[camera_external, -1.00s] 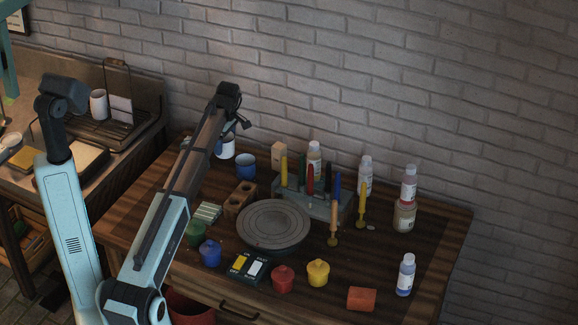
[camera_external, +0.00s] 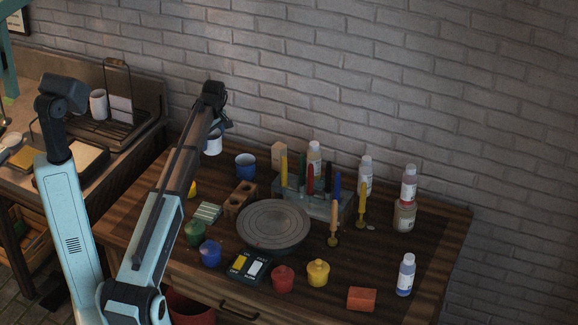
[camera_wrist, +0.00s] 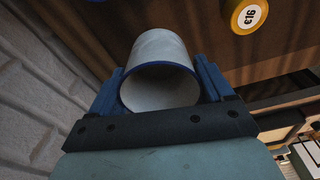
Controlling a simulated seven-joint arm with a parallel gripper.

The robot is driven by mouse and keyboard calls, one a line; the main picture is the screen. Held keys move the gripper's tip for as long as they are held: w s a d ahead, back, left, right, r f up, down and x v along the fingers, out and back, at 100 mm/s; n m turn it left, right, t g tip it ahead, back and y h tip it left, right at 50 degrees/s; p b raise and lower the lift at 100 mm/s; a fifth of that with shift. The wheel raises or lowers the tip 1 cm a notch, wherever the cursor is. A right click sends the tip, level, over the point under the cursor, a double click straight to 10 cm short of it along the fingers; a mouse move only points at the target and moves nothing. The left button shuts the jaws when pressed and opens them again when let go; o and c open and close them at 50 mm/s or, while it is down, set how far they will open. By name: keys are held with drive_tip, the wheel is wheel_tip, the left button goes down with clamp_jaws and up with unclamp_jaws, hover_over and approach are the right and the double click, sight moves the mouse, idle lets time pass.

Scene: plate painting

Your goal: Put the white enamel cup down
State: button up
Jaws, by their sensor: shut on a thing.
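The white enamel cup (camera_wrist: 160,72) with a blue rim sits between the two fingers of my gripper (camera_wrist: 160,95) in the wrist view, its open mouth facing the camera. My gripper is shut on it. In the external view the cup (camera_external: 213,143) shows partly below the end of my arm, at the back left of the wooden table (camera_external: 410,268). My gripper's fingers are mostly hidden there by the arm. I cannot tell whether the cup touches the table.
A blue mug (camera_external: 245,167) stands right of the cup. A brick-like holder (camera_external: 240,198), a round turntable (camera_external: 273,226) and a brush rack (camera_external: 322,205) stand farther right. A yellow round thing with a white label (camera_wrist: 249,15) shows at the top right of the wrist view.

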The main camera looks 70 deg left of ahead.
drive_tip(key=shift+f, duration=4.75)
drive_tip(key=shift+f, duration=0.1)
drive_tip(key=o, duration=1.1)
drive_tip(key=r, duration=0.8)
drive_tip(key=d+r, duration=0.1)
drive_tip(key=r, duration=0.3)
drive_tip(key=shift+w+d+r, duration=0.1)
drive_tip(key=shift+w, duration=0.3)
drive_tip(key=shift+w, duration=0.1)
